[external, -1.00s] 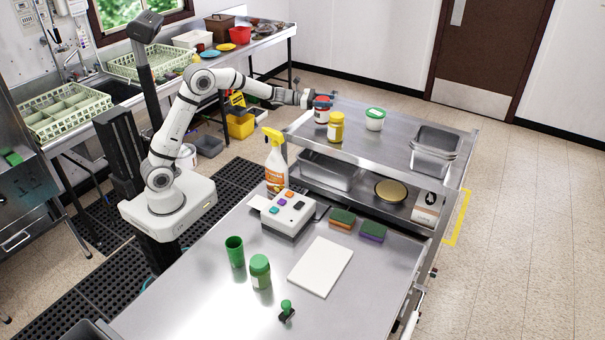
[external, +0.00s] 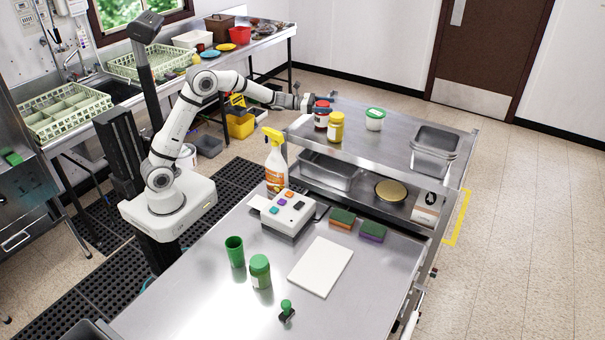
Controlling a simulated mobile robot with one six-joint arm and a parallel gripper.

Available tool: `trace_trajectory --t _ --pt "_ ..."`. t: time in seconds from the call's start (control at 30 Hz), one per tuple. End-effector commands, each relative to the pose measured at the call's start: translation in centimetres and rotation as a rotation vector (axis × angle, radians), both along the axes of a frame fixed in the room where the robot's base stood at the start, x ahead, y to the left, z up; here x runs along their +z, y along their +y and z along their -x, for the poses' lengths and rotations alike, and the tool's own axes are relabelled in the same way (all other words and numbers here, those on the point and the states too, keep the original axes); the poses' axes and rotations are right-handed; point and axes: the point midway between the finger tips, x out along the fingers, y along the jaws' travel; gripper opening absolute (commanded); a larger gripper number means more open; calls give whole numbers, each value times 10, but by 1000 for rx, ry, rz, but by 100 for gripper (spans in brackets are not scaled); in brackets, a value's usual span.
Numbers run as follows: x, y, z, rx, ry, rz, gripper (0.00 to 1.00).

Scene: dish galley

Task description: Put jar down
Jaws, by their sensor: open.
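A jar with a red lid (external: 322,118) stands upright on the top shelf of the steel cart (external: 385,150), near its far left end. My gripper (external: 317,106) is open at the upper part of this jar, reaching in from the left. The dark fingers partly cover the jar, and I cannot tell whether they touch it. A yellow jar (external: 336,127) stands close beside it on the right. A white tub with a green lid (external: 375,120) stands further right on the same shelf.
Steel pans (external: 435,146) stand at the shelf's right end. A spray bottle (external: 275,163) stands near the cart's left side. On the front table are a green jar (external: 260,272), a green cup (external: 235,252) and a white board (external: 321,266). The shelf middle is clear.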

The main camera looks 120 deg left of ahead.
Motion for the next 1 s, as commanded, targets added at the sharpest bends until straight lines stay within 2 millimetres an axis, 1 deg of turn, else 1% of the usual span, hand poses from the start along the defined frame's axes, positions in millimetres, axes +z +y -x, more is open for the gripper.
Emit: trace_trajectory --t 0.17,0.27,0.6,0.7,0.83,1.0 --pt "5 0 0 0 0 0 75" --pt "1 -5 15 3 -1 0 75" --pt "1 -33 83 4 -1 0 75" --pt "1 -39 97 3 0 0 75" --pt "2 -44 107 0 -1 0 75" --pt "2 -46 111 0 0 0 75"
